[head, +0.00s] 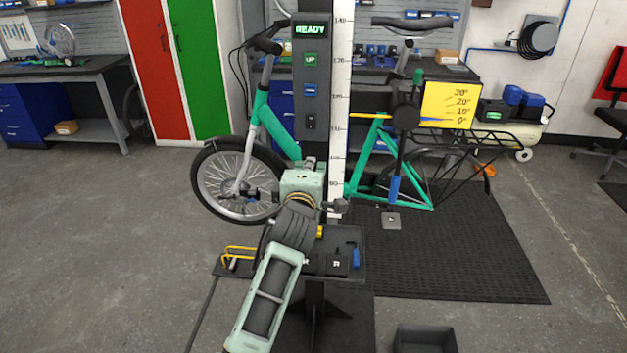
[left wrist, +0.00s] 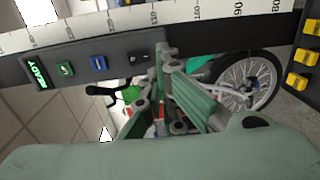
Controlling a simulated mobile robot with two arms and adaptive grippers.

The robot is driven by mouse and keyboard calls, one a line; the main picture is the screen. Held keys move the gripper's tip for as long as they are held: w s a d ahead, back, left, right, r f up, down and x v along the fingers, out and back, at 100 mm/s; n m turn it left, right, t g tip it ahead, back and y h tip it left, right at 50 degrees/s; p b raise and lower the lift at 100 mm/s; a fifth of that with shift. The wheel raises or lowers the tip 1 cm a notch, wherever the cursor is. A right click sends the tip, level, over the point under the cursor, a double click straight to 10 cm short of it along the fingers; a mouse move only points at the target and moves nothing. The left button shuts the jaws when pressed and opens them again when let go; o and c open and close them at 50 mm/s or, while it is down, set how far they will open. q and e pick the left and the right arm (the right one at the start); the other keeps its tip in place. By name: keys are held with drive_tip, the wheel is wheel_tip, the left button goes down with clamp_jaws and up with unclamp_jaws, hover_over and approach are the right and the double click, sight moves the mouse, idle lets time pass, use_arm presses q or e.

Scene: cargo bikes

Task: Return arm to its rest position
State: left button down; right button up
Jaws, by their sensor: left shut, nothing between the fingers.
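My left gripper (head: 310,164) is at the end of my pale green arm, just below the lower end of a dark control panel (head: 312,72). It is shut and empty. In the left wrist view its pale green fingers (left wrist: 167,50) lie close together in front of the panel's end; I cannot tell whether they touch it. The panel shows a lit READY display (head: 310,29), a green UP button (head: 310,59), a blue button (head: 310,90) and a dark switch (head: 310,121). My right gripper is not in view.
A green cargo bike (head: 280,132) stands behind the post with its white height scale (head: 339,100). A yellow angle plate (head: 450,104) is at the right. A small tool tray (head: 345,238) sits low beside my arm. A dark bin (head: 425,338) is on the floor; floor at left is clear.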

use_arm(q)
drive_tip(key=s+a+f+m+g+y, duration=0.1)
drive_tip(key=s+a+f+m+g, duration=0.3)
drive_tip(key=s+f, duration=0.45)
drive_tip(key=s+a+f+m+g, duration=0.2)
drive_tip(key=s+a+f, duration=0.4)
drive_tip(key=s+f, duration=0.3)
drive_tip(key=s+a+f+m+g, duration=0.1)
drive_tip(key=s+f+m+g, duration=0.25)
drive_tip(key=s, duration=0.65)
drive_tip(key=s+a+f+m+g, duration=0.15)
drive_tip(key=s+m, duration=0.35)
drive_tip(key=s, duration=0.5)
drive_tip(key=s+a+f+m+g, duration=0.1)
drive_tip(key=s+f+m+g, duration=0.3)
drive_tip(key=s, duration=0.6)
wheel_tip(320, 180, down, 25)
drive_tip(key=s+m, duration=0.1)
drive_tip(key=s+a+f+g, duration=0.1)
drive_tip(key=s+a+f, duration=0.1)
drive_tip(key=s+f, duration=1.5)
drive_tip(key=shift+s+a+f+h, duration=0.15)
drive_tip(key=shift+s+a+h, duration=0.15)
drive_tip(key=shift+s+a, duration=0.1)
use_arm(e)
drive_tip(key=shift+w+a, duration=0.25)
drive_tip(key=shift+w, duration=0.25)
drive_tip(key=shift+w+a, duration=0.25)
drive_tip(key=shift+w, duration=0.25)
